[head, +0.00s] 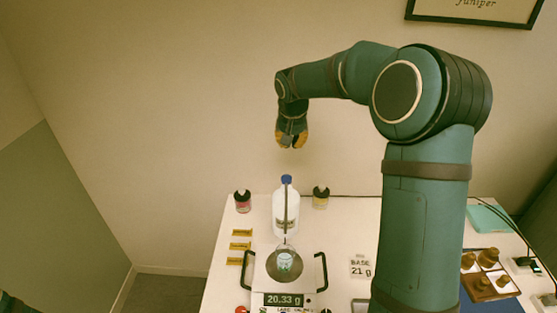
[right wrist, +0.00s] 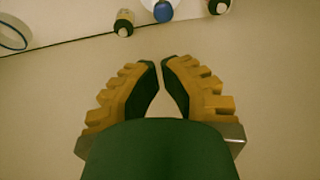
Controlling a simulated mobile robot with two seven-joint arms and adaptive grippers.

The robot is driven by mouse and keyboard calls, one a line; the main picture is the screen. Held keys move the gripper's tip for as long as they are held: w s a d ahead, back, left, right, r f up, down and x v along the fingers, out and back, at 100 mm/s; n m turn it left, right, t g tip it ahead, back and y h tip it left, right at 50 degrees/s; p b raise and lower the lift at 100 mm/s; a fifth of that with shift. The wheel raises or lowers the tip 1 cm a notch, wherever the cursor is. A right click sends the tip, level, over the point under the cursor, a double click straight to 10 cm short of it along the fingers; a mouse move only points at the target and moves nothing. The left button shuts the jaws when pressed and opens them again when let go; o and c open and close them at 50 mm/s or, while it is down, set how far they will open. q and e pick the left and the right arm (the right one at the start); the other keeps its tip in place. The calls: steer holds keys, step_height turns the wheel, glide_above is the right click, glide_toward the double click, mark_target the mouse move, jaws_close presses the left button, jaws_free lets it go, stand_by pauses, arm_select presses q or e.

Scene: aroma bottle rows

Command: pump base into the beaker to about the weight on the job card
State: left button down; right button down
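A white bottle (head: 280,222) with a blue top (head: 286,180) stands behind the scale (head: 276,283). The blue top also shows at the upper edge of the right wrist view (right wrist: 163,12). A small clear beaker (head: 285,262) with bluish contents sits on the scale's round pan. The display (head: 284,300) reads 20.33 g. The job card (head: 361,267) reads BASE 21 g. My right gripper (head: 292,147) hangs above the bottle, apart from it. In the right wrist view its fingertips (right wrist: 160,62) are almost together with nothing between them. My left gripper is not in view.
Dark-capped jars stand left (head: 243,202) and right (head: 321,198) of the bottle. Yellow labels (head: 240,246) lie left of the scale. Black handles (head: 323,271) flank the scale. A tray with brown-topped items (head: 488,258) is at the right, partly behind my right arm.

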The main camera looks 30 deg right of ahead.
steer(key=w, duration=0.1)
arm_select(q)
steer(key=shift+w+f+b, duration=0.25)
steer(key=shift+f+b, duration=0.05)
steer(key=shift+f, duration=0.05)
arm_select(e)
glide_toward(289, 176)
steer(key=x, duration=0.7)
steer(key=shift+w+d+f, duration=0.25)
steer(key=shift+w+f, duration=0.05)
steer(key=shift+w, duration=0.1)
